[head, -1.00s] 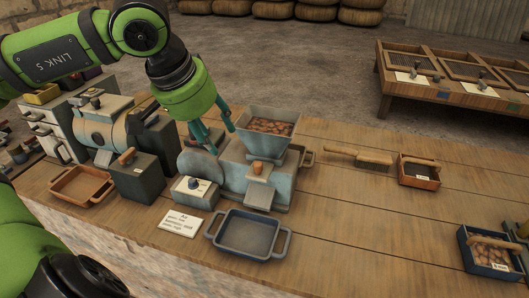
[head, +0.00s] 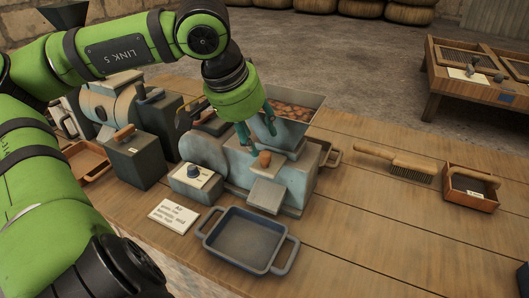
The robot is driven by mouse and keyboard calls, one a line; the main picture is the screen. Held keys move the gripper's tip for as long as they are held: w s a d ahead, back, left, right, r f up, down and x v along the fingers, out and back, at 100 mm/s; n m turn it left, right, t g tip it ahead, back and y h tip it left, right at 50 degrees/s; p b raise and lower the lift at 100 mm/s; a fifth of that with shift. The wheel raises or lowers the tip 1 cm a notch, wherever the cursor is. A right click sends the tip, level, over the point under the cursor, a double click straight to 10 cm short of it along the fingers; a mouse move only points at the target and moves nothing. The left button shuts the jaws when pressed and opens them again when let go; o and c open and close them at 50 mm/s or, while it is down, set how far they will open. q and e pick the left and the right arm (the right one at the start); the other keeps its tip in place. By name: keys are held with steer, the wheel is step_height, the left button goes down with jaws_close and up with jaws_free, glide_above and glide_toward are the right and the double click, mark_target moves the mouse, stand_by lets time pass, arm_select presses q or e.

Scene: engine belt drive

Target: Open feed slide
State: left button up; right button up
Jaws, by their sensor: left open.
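The grey mill (head: 222,152) stands on the bench with a hopper (head: 292,121) of brown nuts or beans on top. Below the hopper is a wooden knob (head: 264,158), which looks like the feed slide's handle. Whether the slide is open or shut I cannot tell. My left gripper (head: 258,134) points down with its teal fingers apart and empty. It is just above and behind the knob, in front of the hopper; contact is not clear. My right gripper is not in view.
A blue-grey tray (head: 245,240) lies in front of the mill's chute (head: 267,194). A switch box (head: 195,181) and a card (head: 174,215) are left of it.

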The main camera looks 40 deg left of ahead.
mark_target(265, 153)
arm_select(q)
steer(key=x, duration=0.5)
steer(key=shift+w+f, duration=0.15)
steer(key=shift+f, duration=0.25)
steer(key=shift+r, duration=0.1)
jaws_close()
